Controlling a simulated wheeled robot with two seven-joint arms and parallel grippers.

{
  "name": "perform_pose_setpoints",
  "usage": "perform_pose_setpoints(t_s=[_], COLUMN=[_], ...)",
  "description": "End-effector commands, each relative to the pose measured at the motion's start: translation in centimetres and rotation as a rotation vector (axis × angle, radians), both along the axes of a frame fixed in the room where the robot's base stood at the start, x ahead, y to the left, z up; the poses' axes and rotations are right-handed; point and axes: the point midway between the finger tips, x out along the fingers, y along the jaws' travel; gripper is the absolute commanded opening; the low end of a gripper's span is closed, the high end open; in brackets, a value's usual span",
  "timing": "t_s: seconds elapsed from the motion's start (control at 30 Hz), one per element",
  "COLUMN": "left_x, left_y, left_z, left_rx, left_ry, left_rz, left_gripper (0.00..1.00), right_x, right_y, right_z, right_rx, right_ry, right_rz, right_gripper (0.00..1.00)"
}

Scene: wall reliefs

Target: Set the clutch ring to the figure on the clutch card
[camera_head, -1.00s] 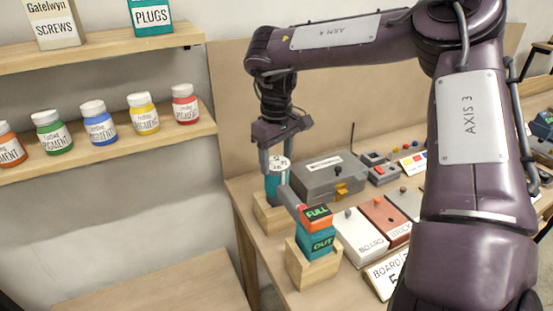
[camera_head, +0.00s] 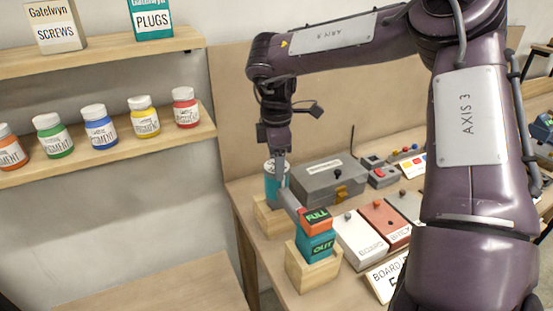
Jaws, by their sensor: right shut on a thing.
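A teal cylinder (camera_head: 271,186) with a pale marked band (camera_head: 269,166) at its top stands upright in a wooden block (camera_head: 268,217). The band looks like the clutch ring, but its figures are too small and covered to read. My right gripper (camera_head: 279,168) points down at the band, shut on it, its fingers seen nearly edge-on. A card (camera_head: 385,278) with "BOARD" and a partly hidden figure stands at the table front, partly behind my arm. I cannot tell whether it is the clutch card. My left gripper is not in view.
An orange and teal block (camera_head: 317,238) marked FULL and OUT sits in a second wooden block (camera_head: 311,269), a grey bar beside it. A grey case (camera_head: 326,184), white box (camera_head: 360,238) and red box (camera_head: 385,223) stand to the right. Shelves (camera_head: 110,153) hold pigment jars.

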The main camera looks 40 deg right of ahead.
Motion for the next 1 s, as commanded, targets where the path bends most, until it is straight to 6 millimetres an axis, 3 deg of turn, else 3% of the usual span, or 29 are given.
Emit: perform_pose_setpoints(t_s=[1.0], left_x=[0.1], left_y=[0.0], left_z=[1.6], left_rx=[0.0], left_ry=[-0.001], left_rz=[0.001], left_gripper=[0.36], right_x=[0.1], right_y=[0.0], right_z=[0.2], right_rx=[-0.004], right_ry=[-0.001], right_rz=[0.965], right_gripper=[0.36])
